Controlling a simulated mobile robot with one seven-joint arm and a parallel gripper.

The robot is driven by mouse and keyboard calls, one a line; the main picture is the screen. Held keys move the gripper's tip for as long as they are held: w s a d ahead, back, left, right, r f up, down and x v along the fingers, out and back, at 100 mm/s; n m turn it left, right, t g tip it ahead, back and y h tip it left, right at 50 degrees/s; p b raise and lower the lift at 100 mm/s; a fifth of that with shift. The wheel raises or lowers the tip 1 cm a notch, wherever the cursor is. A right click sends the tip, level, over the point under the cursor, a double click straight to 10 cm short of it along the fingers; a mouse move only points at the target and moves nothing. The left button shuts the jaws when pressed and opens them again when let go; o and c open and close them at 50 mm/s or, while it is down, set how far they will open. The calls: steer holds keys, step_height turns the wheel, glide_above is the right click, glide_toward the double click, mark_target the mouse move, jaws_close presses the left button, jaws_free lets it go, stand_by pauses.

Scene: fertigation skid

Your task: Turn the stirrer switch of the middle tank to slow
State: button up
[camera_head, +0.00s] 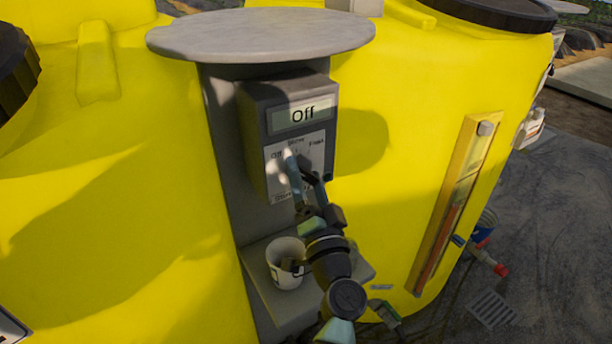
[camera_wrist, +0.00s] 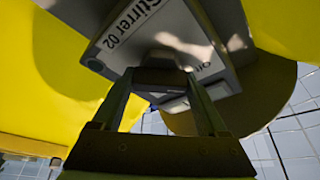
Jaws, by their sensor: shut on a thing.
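The grey stirrer switch box (camera_head: 258,135) is mounted on a grey post between two yellow tank bodies. My gripper (camera_head: 301,172) is at the face plate, shut on the switch knob (camera_wrist: 160,62). The knob is mostly hidden by my fingers, so its exact angle is hard to tell. The wrist view shows both fingers (camera_wrist: 160,78) closing in on it from either side.
A round grey cover (camera_head: 260,32) juts out above the box. A white cup (camera_head: 283,262) stands on a small grey shelf (camera_head: 262,300) below, close to my wrist. A yellow-framed level gauge (camera_head: 457,205) is on the right tank. Bottles and a drain grate (camera_head: 492,309) are on the right.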

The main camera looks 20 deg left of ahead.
steer(key=shift+r+m, duration=0.1)
steer(key=shift+m, duration=0.2)
steer(key=m+p, duration=0.2)
steer(key=shift+r+h+p, duration=0.2)
steer(key=shift+h+p, duration=0.15)
steer(key=shift+h, duration=0.05)
steer(key=m+p, duration=0.2)
steer(key=m+h+p, duration=0.1)
steer(key=p, duration=0.1)
steer(key=shift+r+m+g+h, duration=0.1)
steer(key=shift+m+g+h, duration=0.2)
steer(key=shift+m, duration=0.1)
steer(key=m+p, duration=0.2)
steer(key=p, duration=0.1)
steer(key=shift+g+p, duration=0.3)
steer(key=shift+p, duration=0.1)
steer(key=shift+f+m+h+p, duration=0.25)
steer(key=shift+m+h+p, duration=0.1)
steer(key=shift+m+h, duration=0.05)
steer(key=shift+f, duration=0.1)
steer(key=o, duration=1.3)
steer(key=shift+c, duration=0.2)
